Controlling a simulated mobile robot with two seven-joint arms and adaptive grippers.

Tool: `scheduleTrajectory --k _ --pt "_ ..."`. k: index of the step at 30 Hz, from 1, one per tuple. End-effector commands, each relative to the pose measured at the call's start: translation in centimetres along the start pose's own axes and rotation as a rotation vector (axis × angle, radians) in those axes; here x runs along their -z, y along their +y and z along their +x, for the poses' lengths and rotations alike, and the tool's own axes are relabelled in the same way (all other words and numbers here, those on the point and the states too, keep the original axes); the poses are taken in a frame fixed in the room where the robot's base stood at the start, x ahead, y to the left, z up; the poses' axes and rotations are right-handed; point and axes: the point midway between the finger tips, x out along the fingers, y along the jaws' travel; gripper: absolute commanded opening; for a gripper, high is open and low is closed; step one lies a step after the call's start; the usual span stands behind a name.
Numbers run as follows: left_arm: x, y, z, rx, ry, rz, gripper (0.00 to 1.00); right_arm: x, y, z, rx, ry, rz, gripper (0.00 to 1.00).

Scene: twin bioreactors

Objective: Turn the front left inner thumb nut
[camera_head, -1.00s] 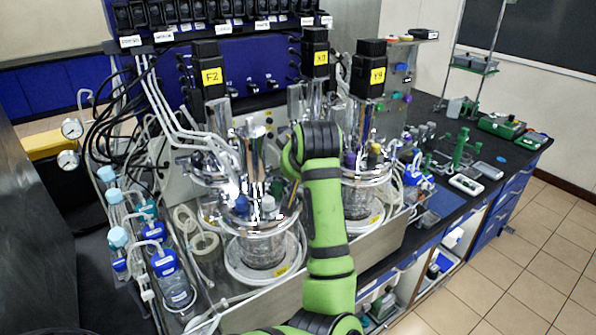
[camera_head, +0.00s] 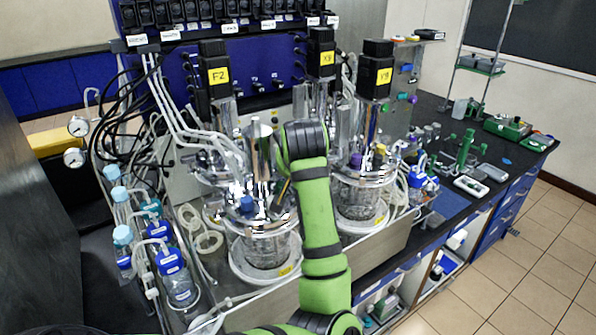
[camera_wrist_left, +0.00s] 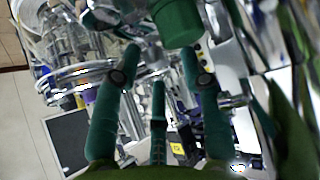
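The front bioreactor vessel (camera_head: 264,250) stands on the bench in the head view, with a shiny metal head plate and a blue knob (camera_head: 247,204) on top. My green arm reaches up to the right side of this head plate, and its wrist hides the gripper and part of the plate in the head view. In the left wrist view my left gripper (camera_wrist_left: 158,62) has its green fingers spread apart, close to metal fittings. A dark green cylinder (camera_wrist_left: 178,22) lies just beyond the fingertips. I cannot single out the front left inner thumb nut or tell whether a finger touches it. My right gripper is not seen.
A second vessel (camera_head: 358,203) stands behind, to the right of my arm. Tall motors with yellow labels (camera_head: 218,77) rise above the vessels. Blue-capped bottles (camera_head: 168,260) and tubing crowd the left side. The tiled floor (camera_head: 500,280) at right is clear.

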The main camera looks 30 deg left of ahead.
Motion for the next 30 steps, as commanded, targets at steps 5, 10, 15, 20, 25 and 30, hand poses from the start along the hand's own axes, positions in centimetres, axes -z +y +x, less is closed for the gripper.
scheduleTrajectory --k 5,10,15,20,25,30 --pt "-0.3 0.1 0.1 -0.002 -0.007 0.002 0.43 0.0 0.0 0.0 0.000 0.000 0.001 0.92" --pt "0.5 0.2 -0.5 -0.003 -0.006 0.002 0.43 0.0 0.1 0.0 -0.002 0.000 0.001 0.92" --pt "2.8 0.0 -2.6 -0.003 -0.003 0.000 0.43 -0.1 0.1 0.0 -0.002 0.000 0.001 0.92" --pt "5.0 -0.1 -4.8 -0.002 -0.004 0.000 0.43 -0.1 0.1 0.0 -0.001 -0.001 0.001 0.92" --pt "6.6 -0.1 -6.3 -0.002 -0.004 0.000 0.43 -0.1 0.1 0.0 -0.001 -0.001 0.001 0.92" --pt "7.0 -0.1 -6.8 -0.001 -0.006 0.000 0.43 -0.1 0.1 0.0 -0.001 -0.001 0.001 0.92"
